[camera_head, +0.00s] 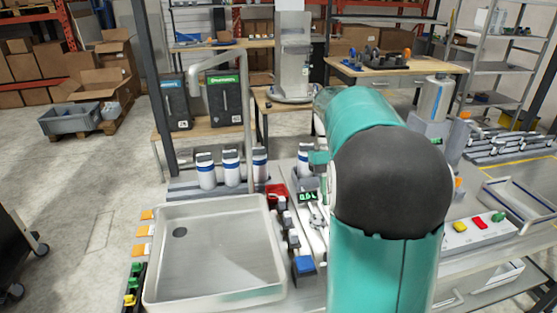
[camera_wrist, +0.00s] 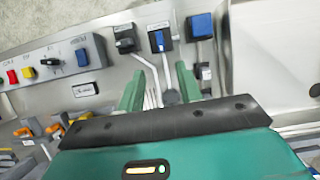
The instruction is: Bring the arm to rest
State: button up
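My teal arm (camera_head: 385,250) with its black joint cover fills the right centre of the head view and hides part of the bench behind it. In the wrist view my gripper (camera_wrist: 160,85) shows two green fingers standing apart, with nothing held between them. Beyond the fingers lie thin silver rods and a grey rounded piece on the bench, seen from above. A small teal part shows left of the arm in the head view, but most of the gripper is hidden there.
A steel sink (camera_head: 215,255) is left of the arm. White dispensers with blue bands (camera_head: 231,168) stand behind it. A button panel (camera_head: 474,228) is on the right; blue switches (camera_wrist: 200,26) are beyond the fingers in the wrist view. Open floor (camera_head: 85,200) is at left.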

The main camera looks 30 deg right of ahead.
jog(key=s+a+n+t, duration=0.1)
jog(key=s+a+t, duration=0.2)
jog(key=a, duration=0.5)
jog(key=s+a+n+t, duration=0.1)
jog(key=s+a+t, duration=0.2)
jog(key=a, duration=0.5)
jog(key=s+a+n+t+h, duration=0.1)
jog(key=s+a+t, duration=0.2)
jog(key=a, duration=0.5)
jog(key=shift+s+a+t, duration=0.3)
jog(key=shift+s+t, duration=0.1)
jog(key=shift+s, duration=0.45)
jog(key=shift+s+d, duration=0.15)
